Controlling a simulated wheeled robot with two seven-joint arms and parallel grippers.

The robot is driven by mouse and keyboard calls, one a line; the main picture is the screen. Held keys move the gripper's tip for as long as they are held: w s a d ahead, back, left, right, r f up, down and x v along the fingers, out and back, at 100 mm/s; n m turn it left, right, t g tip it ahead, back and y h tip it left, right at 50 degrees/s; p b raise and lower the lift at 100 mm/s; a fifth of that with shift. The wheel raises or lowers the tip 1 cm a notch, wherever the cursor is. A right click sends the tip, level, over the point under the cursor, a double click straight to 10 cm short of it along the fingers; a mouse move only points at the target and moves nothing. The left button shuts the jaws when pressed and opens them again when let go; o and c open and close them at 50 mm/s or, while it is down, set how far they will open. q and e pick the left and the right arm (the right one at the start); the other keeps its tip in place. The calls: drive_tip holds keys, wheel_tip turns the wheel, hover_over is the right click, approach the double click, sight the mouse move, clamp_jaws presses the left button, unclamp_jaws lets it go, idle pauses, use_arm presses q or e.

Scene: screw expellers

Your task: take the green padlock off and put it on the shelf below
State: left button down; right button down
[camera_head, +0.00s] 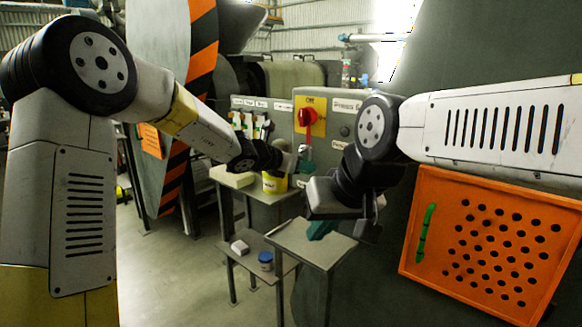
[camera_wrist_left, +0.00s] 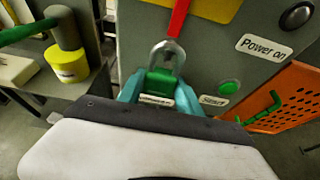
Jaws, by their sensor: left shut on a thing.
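The green padlock (camera_wrist_left: 161,82) shows in the left wrist view below the red switch handle (camera_wrist_left: 179,18). Its metal shackle (camera_wrist_left: 168,52) is at the handle's lower end; I cannot tell if it is still threaded through. My left gripper (camera_head: 303,164) is shut on the padlock body, with teal fingers on both sides of it. In the head view the padlock is mostly hidden by the gripper. The lower shelf (camera_head: 243,262) of a grey stand holds a white block and a blue jar. My right gripper (camera_head: 320,229) hangs above a small grey table; its finger gap is not clear.
The grey control box (camera_head: 341,140) carries the red switch on a yellow plate. The small grey table (camera_head: 318,252) is in front. An orange perforated panel (camera_head: 490,240) is at right.

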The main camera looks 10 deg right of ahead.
use_arm(q)
drive_tip(key=s+a+r, duration=0.1)
drive_tip(key=s+a, duration=1)
drive_tip(key=a, duration=0.3)
drive_tip(key=shift+a, duration=0.15)
drive_tip(key=s+a, duration=0.4)
drive_tip(key=a, duration=0.2)
drive_tip(key=shift+s, duration=0.35)
idle(1.2)
